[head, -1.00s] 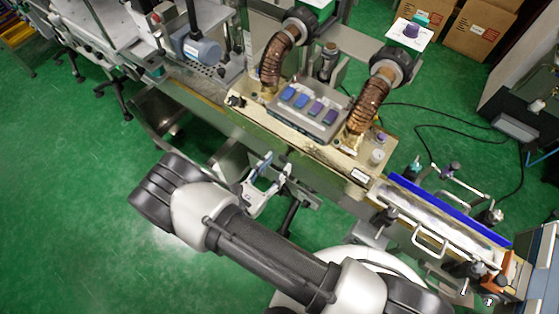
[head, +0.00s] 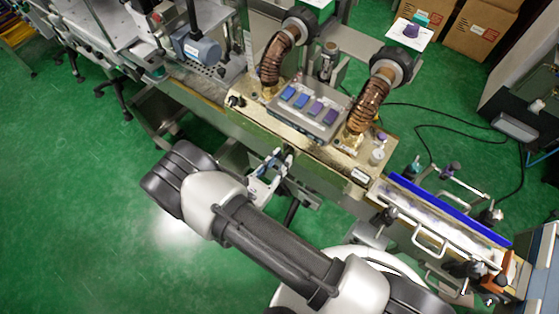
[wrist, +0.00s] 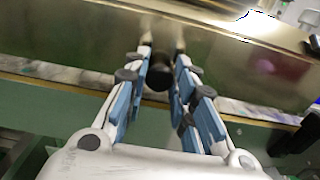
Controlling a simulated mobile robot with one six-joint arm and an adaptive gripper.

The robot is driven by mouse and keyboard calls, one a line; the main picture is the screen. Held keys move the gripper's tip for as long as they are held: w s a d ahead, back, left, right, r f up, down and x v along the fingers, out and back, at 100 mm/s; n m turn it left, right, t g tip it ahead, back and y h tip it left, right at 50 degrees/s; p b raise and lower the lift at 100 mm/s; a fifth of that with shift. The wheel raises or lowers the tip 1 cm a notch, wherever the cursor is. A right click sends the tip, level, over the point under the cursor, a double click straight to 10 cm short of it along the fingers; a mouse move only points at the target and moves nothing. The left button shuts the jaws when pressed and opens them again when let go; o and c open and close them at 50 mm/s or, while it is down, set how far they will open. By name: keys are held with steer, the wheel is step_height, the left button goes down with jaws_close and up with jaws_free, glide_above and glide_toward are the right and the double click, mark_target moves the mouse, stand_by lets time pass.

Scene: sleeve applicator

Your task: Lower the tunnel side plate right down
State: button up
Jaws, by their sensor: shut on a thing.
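The tunnel side plate (wrist: 70,38) is a long, dull brassy metal panel across the upper wrist view, with a lighter strip along its lower edge. A dark round knob (wrist: 158,78) stands out from its front. My gripper (wrist: 165,62) is shut on this knob, one blue-padded finger on each side of it. In the head view my gripper (head: 282,155) reaches the front of the machine, below the control panel. The fingers and arm hide part of the front there, and I cannot make out the knob clearly.
The control panel (head: 309,108) with several coloured buttons sits above, between two ribbed copper hoses (head: 364,106). A conveyor with a blue guide rail (head: 450,211) runs to the lower right. Green floor (head: 80,210) is open at the left.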

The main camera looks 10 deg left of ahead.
jaws_close()
steer(key=shift+f, duration=0.1)
step_height(320, 180, down, 5)
steer(key=b, duration=0.5)
steer(key=shift+f, duration=0.2)
steer(key=o, duration=0.8)
jaws_free()
steer(key=shift+c, duration=0.2)
steer(key=shift+r, duration=0.1)
